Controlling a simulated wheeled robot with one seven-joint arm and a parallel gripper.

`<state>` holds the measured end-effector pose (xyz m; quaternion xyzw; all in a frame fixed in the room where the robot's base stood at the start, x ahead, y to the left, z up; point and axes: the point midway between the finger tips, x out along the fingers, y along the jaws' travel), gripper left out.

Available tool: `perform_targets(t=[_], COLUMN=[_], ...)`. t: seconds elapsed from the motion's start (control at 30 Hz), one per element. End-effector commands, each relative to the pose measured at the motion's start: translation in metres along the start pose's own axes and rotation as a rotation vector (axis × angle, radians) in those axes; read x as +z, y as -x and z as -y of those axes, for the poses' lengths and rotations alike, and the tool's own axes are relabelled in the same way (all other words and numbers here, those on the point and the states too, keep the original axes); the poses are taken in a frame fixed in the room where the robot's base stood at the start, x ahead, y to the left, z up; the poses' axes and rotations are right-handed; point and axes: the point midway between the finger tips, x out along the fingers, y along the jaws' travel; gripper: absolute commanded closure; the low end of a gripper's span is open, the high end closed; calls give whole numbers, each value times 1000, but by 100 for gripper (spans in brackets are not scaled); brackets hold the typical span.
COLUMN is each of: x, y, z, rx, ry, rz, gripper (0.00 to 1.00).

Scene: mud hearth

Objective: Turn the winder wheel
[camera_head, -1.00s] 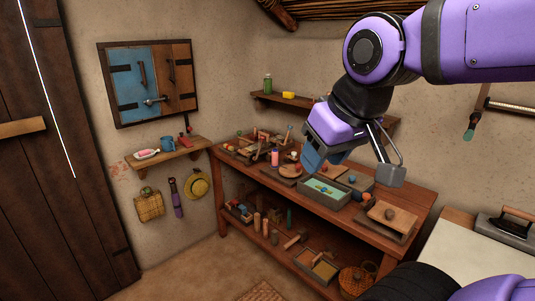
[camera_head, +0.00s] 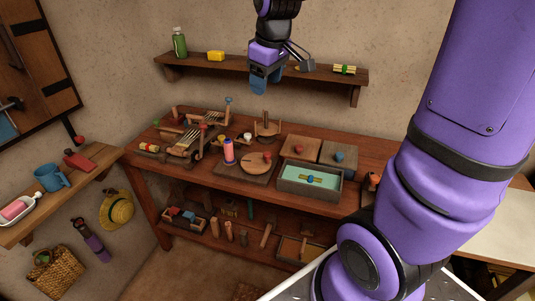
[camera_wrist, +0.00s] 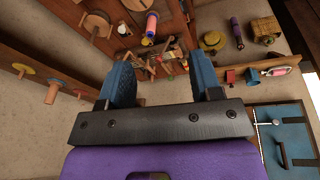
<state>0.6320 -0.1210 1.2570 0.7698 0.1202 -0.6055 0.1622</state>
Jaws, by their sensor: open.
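A flat round wooden disc with a red knob (camera_head: 256,163), which looks like the winder wheel, lies on a square board on the bench. A pink-and-blue spool (camera_head: 228,151) stands just left of it. In the wrist view a round wooden disc (camera_wrist: 97,25) shows at upper left beside the pink spool (camera_wrist: 151,27); I cannot be sure it is the same wheel. My gripper (camera_head: 265,79) hangs above the back of the bench, in front of the wall shelf, well clear of the wheel. In the wrist view its blue fingers (camera_wrist: 163,80) are apart with nothing held between them.
The bench (camera_head: 190,172) is crowded: a wooden frame device (camera_head: 188,143) at left, an upright-post stand (camera_head: 267,127) behind, a green-lined tray (camera_head: 310,180) at right. A small shelf stands at left.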

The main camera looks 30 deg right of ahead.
Motion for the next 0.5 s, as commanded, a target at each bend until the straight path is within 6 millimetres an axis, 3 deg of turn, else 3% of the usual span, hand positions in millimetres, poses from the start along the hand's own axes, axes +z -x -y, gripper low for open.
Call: perform_targets(t=[0.2, 0.5], x=[-28, -44], y=[-69, -178], z=[-42, -92], rx=[-35, -94], ry=[122, 295], rz=[67, 142], gripper=[41, 41])
